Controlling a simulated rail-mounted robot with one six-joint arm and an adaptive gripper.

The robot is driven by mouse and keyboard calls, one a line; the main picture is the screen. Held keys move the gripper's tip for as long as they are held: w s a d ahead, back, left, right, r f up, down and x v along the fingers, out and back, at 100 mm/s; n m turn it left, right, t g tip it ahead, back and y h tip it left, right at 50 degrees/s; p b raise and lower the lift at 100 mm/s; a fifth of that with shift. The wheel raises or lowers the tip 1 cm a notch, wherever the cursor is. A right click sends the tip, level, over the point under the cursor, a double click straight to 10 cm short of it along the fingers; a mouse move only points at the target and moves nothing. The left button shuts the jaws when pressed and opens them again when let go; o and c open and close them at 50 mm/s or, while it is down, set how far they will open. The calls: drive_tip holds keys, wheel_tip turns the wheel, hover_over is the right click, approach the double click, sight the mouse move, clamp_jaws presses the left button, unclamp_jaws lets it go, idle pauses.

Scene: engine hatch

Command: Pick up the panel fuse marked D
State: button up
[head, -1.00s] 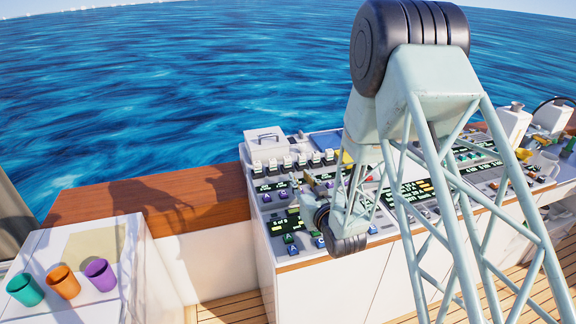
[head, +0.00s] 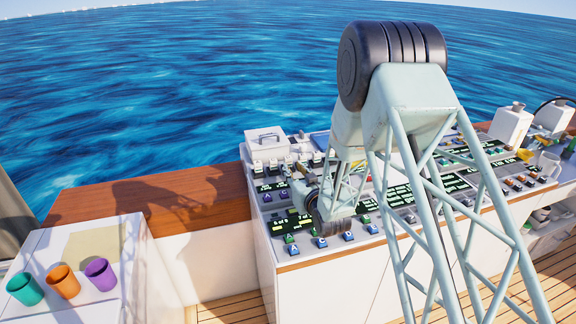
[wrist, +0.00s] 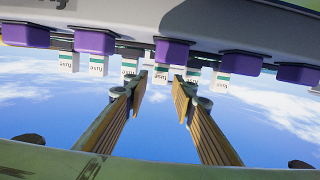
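A row of small white fuses (wrist: 98,65) marked "fuse" hangs from a grey panel with purple blocks in the wrist view, its lettering inverted. I cannot read a D on any fuse. My gripper (wrist: 158,84) is open, its two ribbed fingers apart. One white fuse (wrist: 161,75) shows in the gap between the fingertips, below a purple block (wrist: 172,51). I cannot tell whether either finger touches a fuse. In the head view my gripper (head: 300,180) is small and partly hidden by my wrist, over the left part of the control console.
The console (head: 285,240) carries screens and lettered blue and green blocks (head: 321,242). A white box (head: 266,140) stands at its back left. Teal, orange and purple cups (head: 63,282) stand on a white surface at lower left. Bottles and a jug stand at right.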

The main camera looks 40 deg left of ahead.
sight(289, 161)
drive_tip(key=shift+w+a, duration=0.15)
drive_tip(key=shift+a, duration=0.05)
drive_tip(key=shift+w+a, duration=0.1)
drive_tip(key=shift+a, duration=0.05)
drive_tip(key=shift+x, duration=2.4)
drive_tip(key=shift+r, duration=0.1)
drive_tip(key=c, duration=0.6)
drive_tip(key=shift+r, duration=0.2)
